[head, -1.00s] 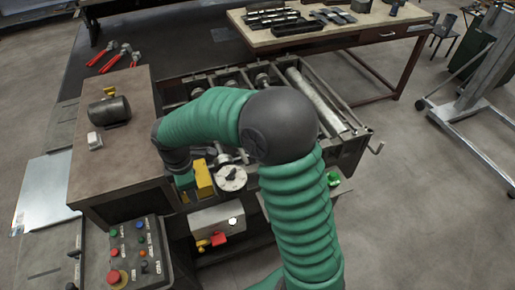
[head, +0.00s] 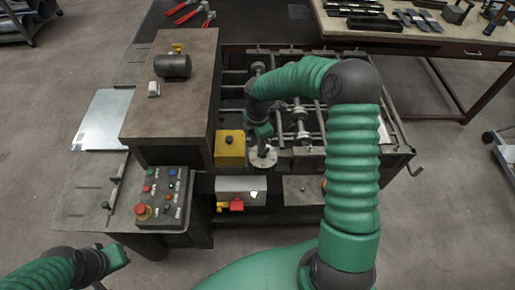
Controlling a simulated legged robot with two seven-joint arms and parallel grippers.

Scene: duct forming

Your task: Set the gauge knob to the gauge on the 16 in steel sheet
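The gauge knob (head: 263,152) is a small dark knob on a pale round dial (head: 277,160), on the front of the forming machine beside a yellow box. My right gripper (head: 262,143) points down right over the knob, at or nearly touching it. Its fingers are too small and dark to tell whether they are closed on it. The dial's marks are not readable. A bright steel sheet (head: 103,118) lies flat at the left of the machine; no gauge marking on it is legible. My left gripper (head: 122,256) is at the lower left, away from everything; its finger opening is unclear.
The yellow box (head: 229,148) stands just left of the dial. A control panel (head: 164,198) with coloured buttons and a red stop button is at front left. A brown cabinet top (head: 172,105) carries a dark motor. A bench (head: 430,38) with tools stands behind right.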

